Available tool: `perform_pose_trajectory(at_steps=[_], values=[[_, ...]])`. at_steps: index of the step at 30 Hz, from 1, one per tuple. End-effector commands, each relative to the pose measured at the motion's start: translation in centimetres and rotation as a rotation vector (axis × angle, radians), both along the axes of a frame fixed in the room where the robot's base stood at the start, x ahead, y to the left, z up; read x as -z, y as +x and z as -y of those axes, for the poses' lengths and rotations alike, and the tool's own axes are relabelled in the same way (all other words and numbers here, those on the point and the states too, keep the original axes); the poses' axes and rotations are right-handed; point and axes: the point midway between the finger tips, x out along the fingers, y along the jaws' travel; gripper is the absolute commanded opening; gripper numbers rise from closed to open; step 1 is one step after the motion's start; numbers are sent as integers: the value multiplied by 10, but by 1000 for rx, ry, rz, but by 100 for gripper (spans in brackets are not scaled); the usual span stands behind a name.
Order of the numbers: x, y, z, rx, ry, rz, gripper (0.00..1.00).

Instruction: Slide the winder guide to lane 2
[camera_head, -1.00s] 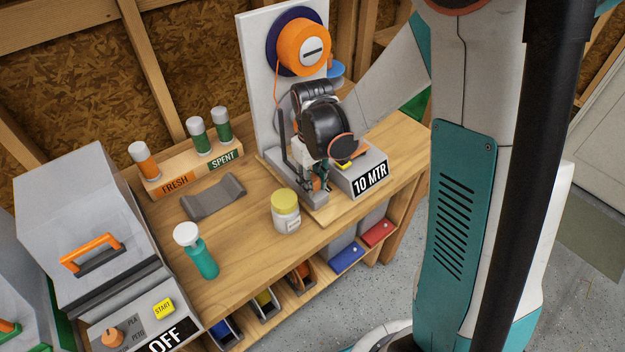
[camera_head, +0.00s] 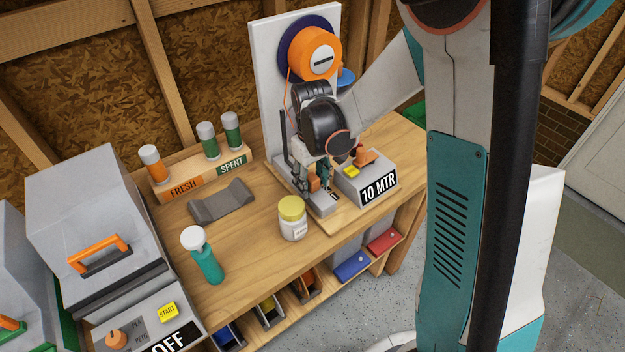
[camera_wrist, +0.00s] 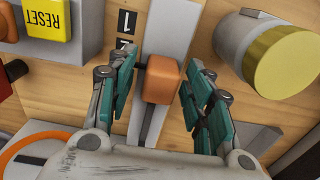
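The winder guide is an orange block (camera_wrist: 162,78) on a grey rail (camera_wrist: 166,28), seen in the wrist view. Black number labels (camera_wrist: 125,24) beside the rail show a 1 and a partly hidden second digit. My gripper (camera_wrist: 162,92) is open, with one teal finger on each side of the block. A gap shows at the right finger. In the head view, my gripper (camera_head: 325,172) is low over the rail, beside the orange block (camera_head: 314,184), and partly hides it.
The 10 MTR box (camera_head: 378,189), with a yellow reset button (camera_wrist: 46,18), stands close beside the rail. A yellow-lidded jar (camera_head: 292,220) stands on the other side. The white spool panel (camera_head: 268,80) rises behind. A teal bottle (camera_head: 207,265) stands on the bench farther left.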

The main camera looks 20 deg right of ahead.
Motion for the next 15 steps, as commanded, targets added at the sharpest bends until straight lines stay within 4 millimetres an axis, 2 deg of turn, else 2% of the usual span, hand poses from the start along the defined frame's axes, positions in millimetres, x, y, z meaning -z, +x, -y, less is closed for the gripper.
perform_pose_trajectory(at_steps=[8,11,15], values=[[-4,0,0,0,0,0,47],[-14,0,0,0,0,0,47],[-39,0,0,0,0,0,47]])
